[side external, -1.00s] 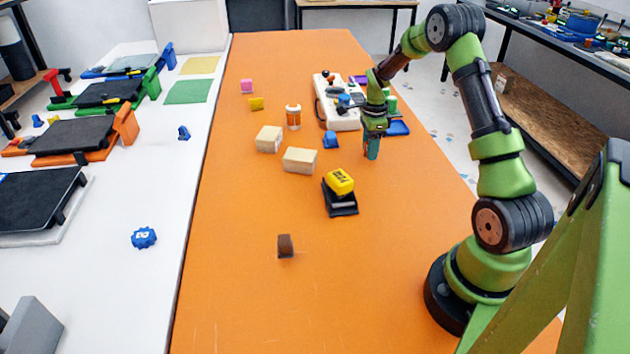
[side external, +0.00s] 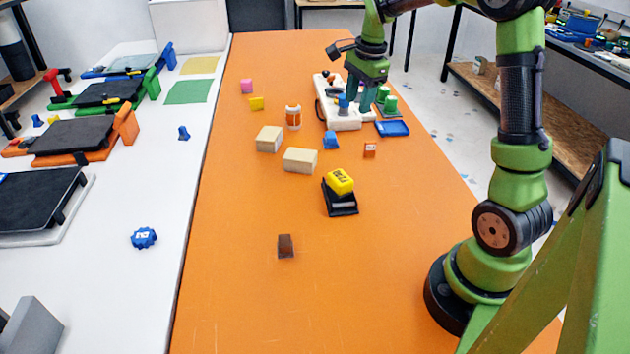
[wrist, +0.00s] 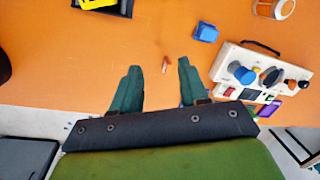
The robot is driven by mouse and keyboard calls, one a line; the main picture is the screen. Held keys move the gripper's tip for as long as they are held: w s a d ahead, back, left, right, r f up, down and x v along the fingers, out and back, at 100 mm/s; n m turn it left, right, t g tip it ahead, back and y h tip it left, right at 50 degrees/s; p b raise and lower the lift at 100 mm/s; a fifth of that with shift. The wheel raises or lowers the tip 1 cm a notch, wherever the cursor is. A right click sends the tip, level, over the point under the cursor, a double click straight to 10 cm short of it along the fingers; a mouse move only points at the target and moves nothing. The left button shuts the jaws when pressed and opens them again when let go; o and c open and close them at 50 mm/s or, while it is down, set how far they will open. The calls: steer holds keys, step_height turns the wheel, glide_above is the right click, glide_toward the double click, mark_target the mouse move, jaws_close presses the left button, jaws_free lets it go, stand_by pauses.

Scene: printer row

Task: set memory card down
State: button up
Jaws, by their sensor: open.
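The memory card (side external: 370,150), small and orange-red with a pale mark, is on the orange table in front of the blue tray (side external: 392,128). It appears to stand on edge. In the wrist view the card (wrist: 166,64) is a thin reddish sliver beyond and between my fingertips. My gripper (side external: 359,108) is open and empty, raised above and behind the card, in front of the white control panel in the side view. In the wrist view, my gripper's (wrist: 158,72) two green fingers are spread apart with bare table between them.
The white panel (side external: 345,123) with knobs stands behind the card. A black stand with a yellow block (side external: 340,181) is nearer.

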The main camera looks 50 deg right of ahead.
steer(key=s+a+r+n+t, duration=0.1)
steer(key=s+a+r+n, duration=0.25)
steer(key=a, duration=0.35)
steer(key=s+a+r+n+t, duration=0.2)
steer(key=a+r+n, duration=0.1)
steer(key=a+n, duration=0.3)
steer(key=s+a+f+n+t+y, duration=0.1)
steer(key=s+a+n+t+y, duration=0.1)
steer(key=s+a+n, duration=0.6)
steer(key=shift+s+a, duration=0.75)
steer(key=shift+a, duration=0.35)
